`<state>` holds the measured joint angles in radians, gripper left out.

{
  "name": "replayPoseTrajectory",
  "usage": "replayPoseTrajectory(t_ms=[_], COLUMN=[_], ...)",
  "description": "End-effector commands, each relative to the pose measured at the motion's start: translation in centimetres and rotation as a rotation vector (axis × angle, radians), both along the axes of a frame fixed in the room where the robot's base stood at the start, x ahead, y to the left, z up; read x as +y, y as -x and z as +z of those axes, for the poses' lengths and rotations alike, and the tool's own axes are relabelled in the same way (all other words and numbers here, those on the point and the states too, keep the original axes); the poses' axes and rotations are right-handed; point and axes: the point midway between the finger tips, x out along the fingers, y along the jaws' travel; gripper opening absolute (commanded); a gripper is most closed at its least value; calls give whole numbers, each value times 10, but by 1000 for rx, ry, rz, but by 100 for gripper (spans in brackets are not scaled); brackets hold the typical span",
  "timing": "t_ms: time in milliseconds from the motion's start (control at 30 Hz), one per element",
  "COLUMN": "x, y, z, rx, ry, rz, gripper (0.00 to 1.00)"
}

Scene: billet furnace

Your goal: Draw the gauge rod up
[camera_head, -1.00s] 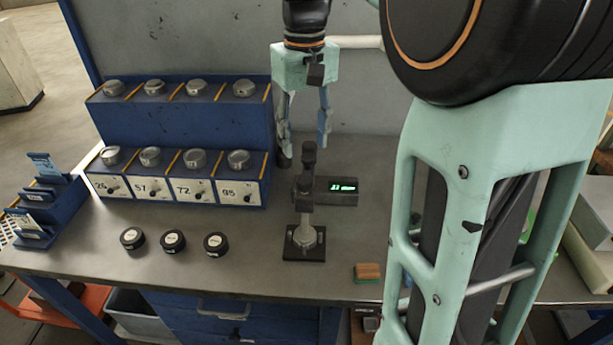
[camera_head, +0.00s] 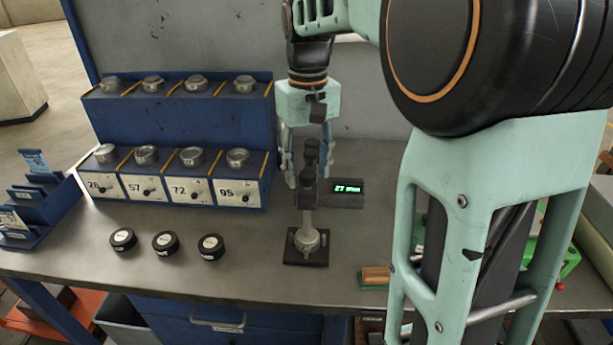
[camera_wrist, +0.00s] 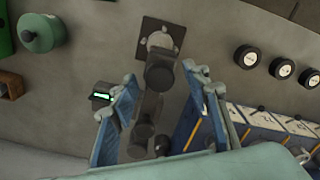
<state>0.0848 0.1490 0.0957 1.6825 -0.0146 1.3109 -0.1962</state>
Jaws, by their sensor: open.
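The gauge (camera_head: 309,215) stands upright on a black square base on the bench, with a grey round seat at its foot and dark knobs at its top. It also shows in the wrist view (camera_wrist: 158,75), its dark parts lined up between my fingers. I cannot tell whether a finger touches the gauge. A small display (camera_head: 346,188) with green digits sits right of the gauge.
A blue two-tier rack (camera_head: 180,125) with several metal pieces and numbered labels stands at left, close to my gripper. Three black pucks (camera_head: 166,243) lie in front of it. A small wood-topped block (camera_head: 375,275) lies right of the gauge. The bench front between is clear.

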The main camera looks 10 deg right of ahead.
Motion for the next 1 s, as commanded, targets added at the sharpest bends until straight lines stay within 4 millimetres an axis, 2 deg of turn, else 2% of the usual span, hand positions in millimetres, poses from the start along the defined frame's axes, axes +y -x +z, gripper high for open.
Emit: replayPoseTrajectory(t_ms=[167, 467, 667, 1000], x=[0, 0, 0, 0], y=[0, 0, 0, 0], z=[1, 1, 4, 22], rx=[0, 0, 0, -2], ry=[0, 0, 0, 0], rz=[0, 0, 0, 0], gripper=[42, 9, 9, 9])
